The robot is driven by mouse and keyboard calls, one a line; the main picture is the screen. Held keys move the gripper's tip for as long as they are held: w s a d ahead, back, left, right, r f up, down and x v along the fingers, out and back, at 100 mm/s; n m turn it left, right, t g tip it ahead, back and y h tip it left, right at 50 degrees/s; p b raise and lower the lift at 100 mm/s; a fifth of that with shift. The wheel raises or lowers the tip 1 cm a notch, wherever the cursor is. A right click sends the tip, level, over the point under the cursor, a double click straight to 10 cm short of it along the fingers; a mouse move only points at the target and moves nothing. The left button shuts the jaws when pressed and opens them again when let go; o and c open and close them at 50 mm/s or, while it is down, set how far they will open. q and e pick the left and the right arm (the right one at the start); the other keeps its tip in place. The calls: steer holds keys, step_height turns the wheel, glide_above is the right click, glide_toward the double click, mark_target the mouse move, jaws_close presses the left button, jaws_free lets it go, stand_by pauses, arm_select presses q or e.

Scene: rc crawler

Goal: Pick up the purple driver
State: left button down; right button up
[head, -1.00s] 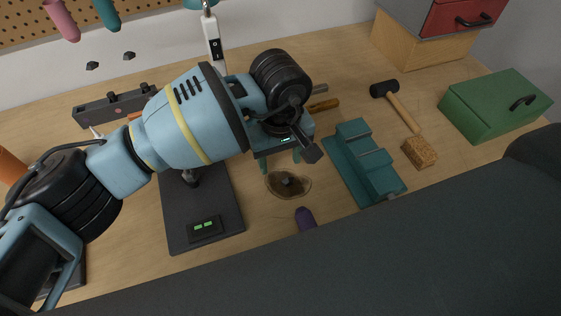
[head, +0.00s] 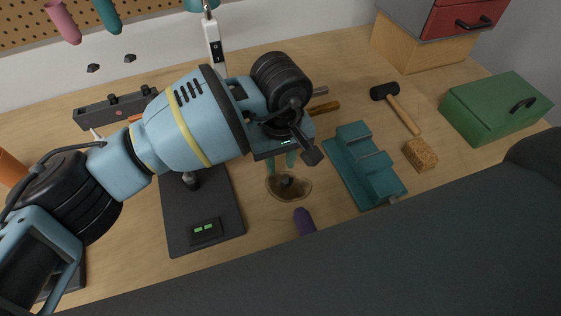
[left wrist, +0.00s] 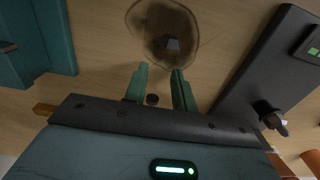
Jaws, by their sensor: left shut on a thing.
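The purple driver (head: 304,222) lies on the bench at the lower middle of the head view. Only its purple end shows; the rest is hidden by the dark surface in front. My left gripper (head: 281,160) points down near the brown dish, farther back than the driver and apart from it. In the left wrist view its two green fingers (left wrist: 160,84) stand a little apart with a small dark round thing (left wrist: 152,99) between them. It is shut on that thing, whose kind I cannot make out. The driver is not visible there. My right gripper is not in view.
A brown translucent dish (head: 273,190) with a dark piece in it lies below the gripper. A teal vise-like block (head: 345,160) stands to its right, a black plate (head: 180,230) to its left. A hammer (head: 402,112), sponge-like block (head: 421,155) and green box (head: 485,108) are farther right.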

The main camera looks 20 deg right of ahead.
arm_select(q)
steer(key=shift+r, duration=0.1)
